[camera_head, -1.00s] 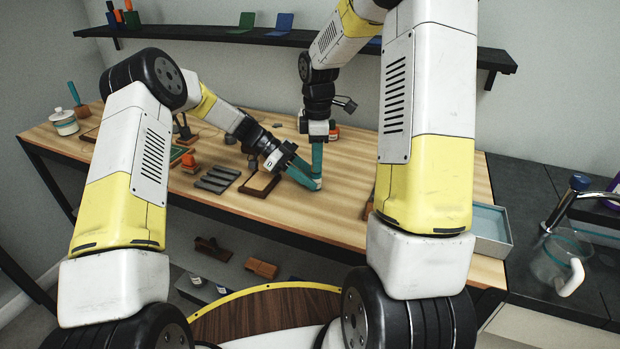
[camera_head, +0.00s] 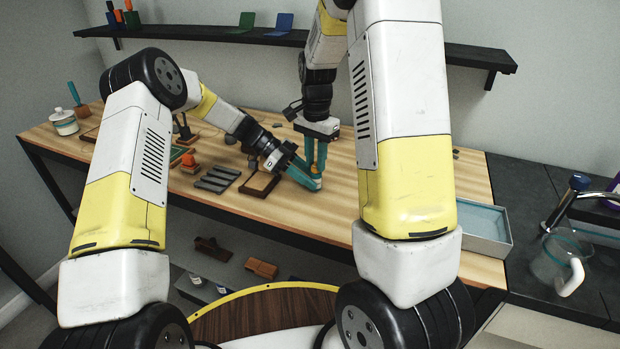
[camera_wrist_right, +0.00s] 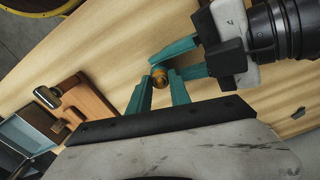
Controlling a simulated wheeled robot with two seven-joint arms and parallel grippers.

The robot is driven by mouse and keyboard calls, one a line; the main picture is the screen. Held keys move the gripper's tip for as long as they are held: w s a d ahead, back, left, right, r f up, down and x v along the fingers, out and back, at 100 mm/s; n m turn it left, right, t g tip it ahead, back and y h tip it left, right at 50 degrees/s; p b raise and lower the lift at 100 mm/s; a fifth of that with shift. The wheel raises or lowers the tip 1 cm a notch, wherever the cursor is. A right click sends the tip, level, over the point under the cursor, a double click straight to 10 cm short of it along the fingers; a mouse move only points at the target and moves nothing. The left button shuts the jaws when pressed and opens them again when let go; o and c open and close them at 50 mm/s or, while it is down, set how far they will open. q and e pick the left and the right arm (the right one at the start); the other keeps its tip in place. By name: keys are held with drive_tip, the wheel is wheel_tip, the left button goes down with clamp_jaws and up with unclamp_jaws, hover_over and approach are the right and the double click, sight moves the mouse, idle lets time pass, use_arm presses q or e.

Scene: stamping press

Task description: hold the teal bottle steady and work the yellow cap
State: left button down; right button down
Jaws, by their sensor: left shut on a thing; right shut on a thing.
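The yellow cap (camera_wrist_right: 159,77) shows from above in the right wrist view, with teal fingers on several sides. My right gripper (camera_wrist_right: 160,84) points down and is shut on the cap from either side; it also shows in the head view (camera_head: 316,168). My left gripper (camera_head: 312,182) reaches in low from the left and is shut at the same place, below the right one; it shows in the right wrist view (camera_wrist_right: 168,67) too. The teal bottle is hidden under the cap and between the left fingers, whose colour is much like it. I cannot tell its tilt.
A grey slotted rack (camera_head: 216,180) and a wooden frame (camera_head: 274,184) lie left of the grippers. A wooden block (camera_wrist_right: 92,105) lies on the table in the right wrist view. A grey tray (camera_head: 508,232) stands at the table's right end. A shelf (camera_head: 200,36) runs behind.

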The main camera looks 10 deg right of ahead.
use_arm(q)
drive_tip(key=shift+f, duration=0.15)
use_arm(e)
drive_tip(key=m, duration=0.3)
drive_tip(key=shift+a, duration=0.1)
drive_tip(key=c, duration=1.1)
unclamp_jaws()
drive_tip(key=shift+m, duration=0.4)
drive_tip(key=shift+r, duration=0.1)
wheel_tip(320, 180, up, 12)
drive_tip(key=shift+f, duration=0.1)
use_arm(q)
drive_tip(key=c, duration=1)
unclamp_jaws()
